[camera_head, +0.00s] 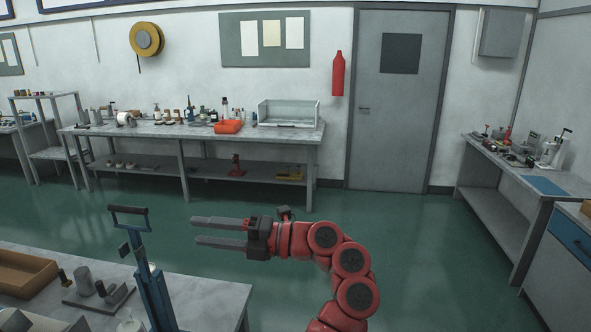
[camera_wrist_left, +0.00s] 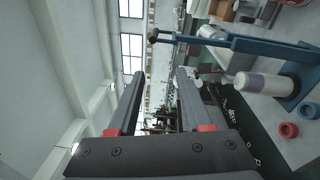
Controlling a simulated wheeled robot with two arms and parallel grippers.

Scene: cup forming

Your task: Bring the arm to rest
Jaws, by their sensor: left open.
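My left gripper (camera_head: 195,230) is open and empty, held level in the air with its two grey fingers pointing left. Its red arm (camera_head: 350,260) bends down to the lower edge of the head view. In the left wrist view the open fingers (camera_wrist_left: 160,76) have nothing between them. A blue stand with a dark-handled lever (camera_head: 152,285) rises from the near table, left of the fingertips and apart from them. The blue lever frame (camera_wrist_left: 240,47) also shows in the left wrist view, beside a white cylinder (camera_wrist_left: 265,84). My right gripper is not in view.
The near table (camera_head: 215,296) holds a brown tray (camera_head: 22,272) and a grey plate with cylinders (camera_head: 98,294). A long bench (camera_head: 160,132) stands at the back wall, another (camera_head: 550,181) at right. The green floor between is clear.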

